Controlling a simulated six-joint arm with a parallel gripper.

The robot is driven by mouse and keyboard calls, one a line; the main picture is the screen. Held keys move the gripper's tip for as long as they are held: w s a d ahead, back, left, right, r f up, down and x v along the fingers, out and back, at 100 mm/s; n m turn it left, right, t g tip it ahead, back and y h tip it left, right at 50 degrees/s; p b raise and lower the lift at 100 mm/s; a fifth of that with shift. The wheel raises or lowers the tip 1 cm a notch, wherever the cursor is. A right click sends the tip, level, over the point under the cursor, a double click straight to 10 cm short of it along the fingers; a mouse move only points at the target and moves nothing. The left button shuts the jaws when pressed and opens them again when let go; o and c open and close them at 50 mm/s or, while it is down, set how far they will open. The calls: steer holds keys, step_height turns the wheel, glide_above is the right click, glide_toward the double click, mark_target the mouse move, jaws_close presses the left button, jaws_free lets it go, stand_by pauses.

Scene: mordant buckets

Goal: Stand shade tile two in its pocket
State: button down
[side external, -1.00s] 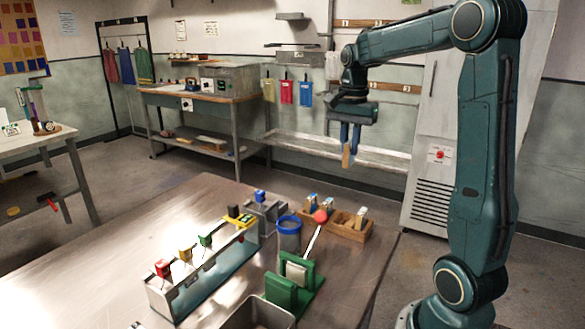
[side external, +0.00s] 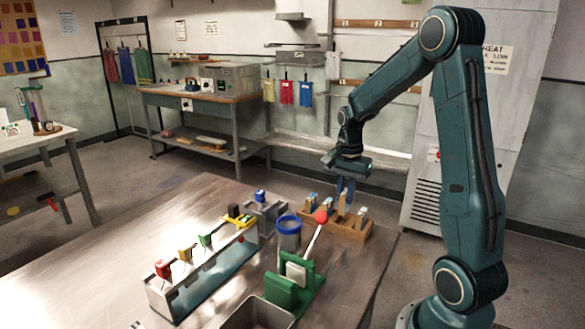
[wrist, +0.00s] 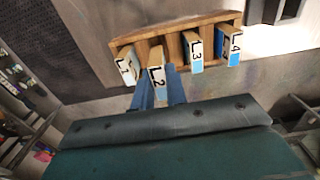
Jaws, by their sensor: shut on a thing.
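Shade tile two (wrist: 157,80), a wooden tile with a white label reading 2, is between the blue fingers of my gripper (wrist: 160,88). In the side view my gripper (side external: 345,188) points down over the wooden rack (side external: 350,232), with the tile (side external: 341,204) upright below its fingers. In the wrist view the tile lines up with the space between tile one (wrist: 127,66) and tile three (wrist: 194,51) in the rack (wrist: 172,26), and it stands out further than they do. I cannot tell how deep its lower end is in the pocket.
Tile four (wrist: 229,45) stands at the rack's other end. In the side view a blue-rimmed container (side external: 289,236), a green stand (side external: 290,285) with a red-ended lever, and a long rack with coloured clips (side external: 200,262) stand close by. The table's left part is clear.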

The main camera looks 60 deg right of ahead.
mark_target(344, 207)
steer(key=shift+f, duration=0.1)
steer(key=shift+f, duration=2)
steer(key=shift+f, duration=0.1)
steer(key=c, duration=1.4)
jaws_free()
step_height(344, 207, up, 12)
steer(key=shift+r, duration=0.1)
steer(key=shift+a, duration=0.1)
